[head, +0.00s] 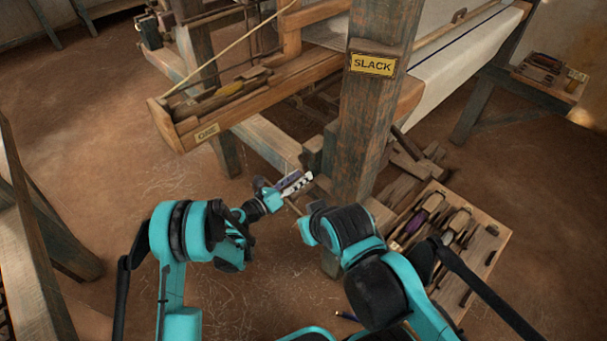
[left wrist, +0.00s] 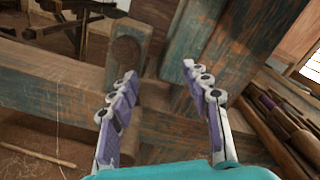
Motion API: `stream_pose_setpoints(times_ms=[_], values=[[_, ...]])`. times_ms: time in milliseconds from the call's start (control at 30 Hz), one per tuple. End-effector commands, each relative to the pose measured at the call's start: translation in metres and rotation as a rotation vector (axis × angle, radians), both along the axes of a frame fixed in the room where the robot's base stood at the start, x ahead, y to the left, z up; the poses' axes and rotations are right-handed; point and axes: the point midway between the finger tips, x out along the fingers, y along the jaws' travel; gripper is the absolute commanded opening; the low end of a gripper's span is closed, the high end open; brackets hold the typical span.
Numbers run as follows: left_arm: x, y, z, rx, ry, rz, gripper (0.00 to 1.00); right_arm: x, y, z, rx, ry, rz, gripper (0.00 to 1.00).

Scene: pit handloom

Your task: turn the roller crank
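My left gripper (head: 294,184) is in the middle of the head view, just left of the front post. In the left wrist view its two fingers (left wrist: 160,92) stand well apart, with nothing between them. They point toward the loom's beam and the paint-worn post (left wrist: 232,45). I cannot pick out the roller crank for certain in either view. A dark-tipped bar (head: 407,143) sticks out right of the post, but I cannot tell what it is. My right arm comes in from the lower right; I see no right fingers.
The post (head: 366,115) bears a SLACK sign (head: 373,64). The cloth roll (head: 460,60) is behind it at upper right. A wooden tool tray (head: 490,250) lies right of my right arm. A wooden trough (head: 175,130) juts out at upper left.

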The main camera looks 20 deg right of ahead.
Motion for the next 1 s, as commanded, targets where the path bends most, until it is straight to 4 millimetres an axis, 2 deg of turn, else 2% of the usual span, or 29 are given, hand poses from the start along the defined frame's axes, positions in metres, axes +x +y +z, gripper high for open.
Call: stream_pose_setpoints(times_ms=[567,1000], values=[[-0.013,0.039,-0.001,0.002,0.001,0.001,0.48,0.000,0.000,0.000,0.000,0.000,0.000,0.00],[-0.015,0.042,-0.001,0.002,0.001,0.000,0.48,0.000,0.000,0.000,0.000,0.000,0.000,0.00]])
